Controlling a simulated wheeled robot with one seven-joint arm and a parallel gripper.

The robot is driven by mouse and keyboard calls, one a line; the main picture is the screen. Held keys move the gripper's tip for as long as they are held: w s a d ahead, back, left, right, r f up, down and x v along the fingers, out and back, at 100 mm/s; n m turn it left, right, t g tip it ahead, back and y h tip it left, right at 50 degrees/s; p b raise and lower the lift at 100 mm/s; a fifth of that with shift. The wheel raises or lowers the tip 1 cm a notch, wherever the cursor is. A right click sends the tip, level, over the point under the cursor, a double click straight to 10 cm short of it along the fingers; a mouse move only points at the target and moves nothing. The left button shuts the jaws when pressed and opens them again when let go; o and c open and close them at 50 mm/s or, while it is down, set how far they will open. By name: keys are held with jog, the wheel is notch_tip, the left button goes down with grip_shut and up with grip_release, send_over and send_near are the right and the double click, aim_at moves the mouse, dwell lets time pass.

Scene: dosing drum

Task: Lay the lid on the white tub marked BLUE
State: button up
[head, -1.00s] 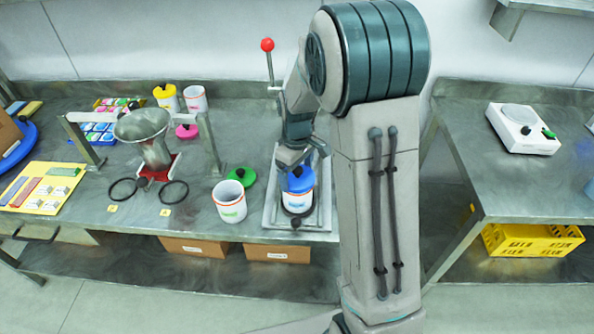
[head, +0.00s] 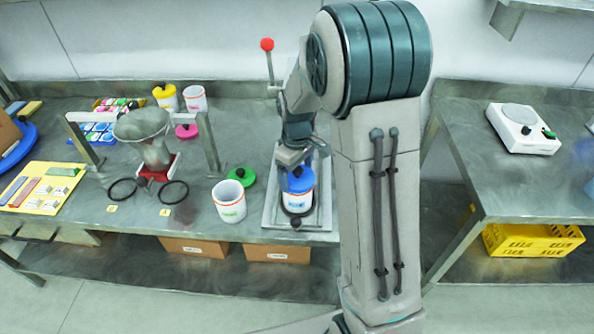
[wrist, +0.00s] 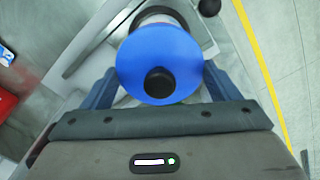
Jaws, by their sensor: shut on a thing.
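The white tub (head: 298,202) with a blue-toned label stands on the metal tray (head: 267,215) at the middle of the bench. The blue lid (head: 303,182), with a black knob, is at the tub's mouth. It looks level, but I cannot tell whether it is fully seated. In the wrist view the lid (wrist: 150,55) covers most of the tub (wrist: 156,17). My gripper (head: 293,172) comes down from above. In the wrist view my gripper (wrist: 158,78) has one finger on each side of the lid and is shut on it. The fingertips are hidden under the lid's edge.
An open white tub (head: 229,204) stands left of the tray, with a green lid (head: 243,177) behind it. A steel hopper (head: 152,140) is further left. A red-knobbed lever (head: 268,60) rises behind the tray. A white scale (head: 522,128) is on the right bench.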

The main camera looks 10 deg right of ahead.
jog(key=shift+f+b, duration=0.3)
jog(key=shift+f, duration=0.05)
dwell(0.6)
jog(key=o, duration=0.9)
jog(key=shift+c, duration=0.2)
jog(key=shift+r, duration=0.1)
jog(key=shift+r+p, duration=2.3)
jog(key=shift+r, duration=1.15)
